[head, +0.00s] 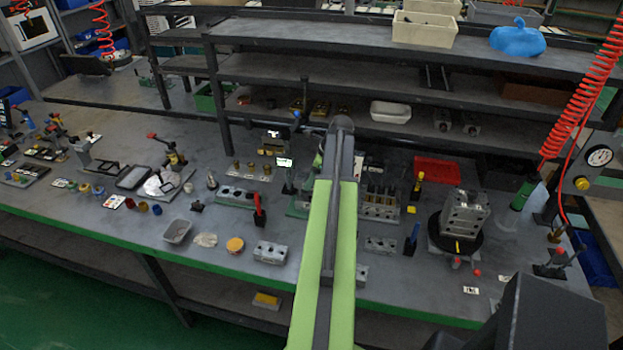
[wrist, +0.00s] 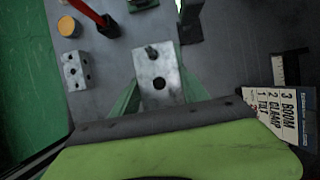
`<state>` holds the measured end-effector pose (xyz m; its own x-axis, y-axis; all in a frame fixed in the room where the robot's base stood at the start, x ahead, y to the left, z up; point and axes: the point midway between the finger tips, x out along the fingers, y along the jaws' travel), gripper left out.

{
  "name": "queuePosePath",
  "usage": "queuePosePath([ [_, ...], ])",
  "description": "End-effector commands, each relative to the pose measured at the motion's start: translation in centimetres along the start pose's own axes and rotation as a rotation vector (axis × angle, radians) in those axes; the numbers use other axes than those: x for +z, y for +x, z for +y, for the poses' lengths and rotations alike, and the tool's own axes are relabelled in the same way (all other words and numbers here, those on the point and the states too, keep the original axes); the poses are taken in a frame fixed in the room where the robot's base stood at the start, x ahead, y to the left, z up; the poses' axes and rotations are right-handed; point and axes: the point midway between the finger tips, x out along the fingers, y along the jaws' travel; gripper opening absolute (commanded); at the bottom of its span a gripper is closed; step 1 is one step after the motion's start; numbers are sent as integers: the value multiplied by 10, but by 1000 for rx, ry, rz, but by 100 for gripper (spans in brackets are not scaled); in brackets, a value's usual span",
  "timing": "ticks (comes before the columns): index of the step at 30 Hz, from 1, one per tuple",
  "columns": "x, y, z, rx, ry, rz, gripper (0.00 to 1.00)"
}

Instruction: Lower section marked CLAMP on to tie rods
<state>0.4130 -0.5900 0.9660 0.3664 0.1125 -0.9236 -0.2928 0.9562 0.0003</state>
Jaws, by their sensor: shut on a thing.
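In the wrist view my gripper (wrist: 158,88) has its green fingers on either side of a metal section (wrist: 157,70) with a dark round hole. It is shut on this section, and no marking can be read on it. In the head view my green arm hides the gripper and the held section. A stack of metal valve sections (head: 464,212) stands on a black round base (head: 441,240) at the right. I cannot clearly make out tie rods on it. The stack is not in the wrist view.
A card (wrist: 283,112) reads BOOM, CLAMP, TILT. A loose metal block (head: 270,252), an orange puck (head: 235,245), a red-handled tool (head: 259,207) and a red tray (head: 437,170) are on the bench. Shelves (head: 290,69) stand behind. A red coiled hose (head: 580,95) hangs at the right.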

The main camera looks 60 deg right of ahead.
Motion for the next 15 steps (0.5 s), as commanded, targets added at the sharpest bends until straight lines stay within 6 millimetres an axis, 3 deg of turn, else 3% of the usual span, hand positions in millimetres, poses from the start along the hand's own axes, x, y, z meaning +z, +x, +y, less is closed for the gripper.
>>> queuePosePath([
  [15, -5, 13, 0, 0, 0, -1, 0],
])
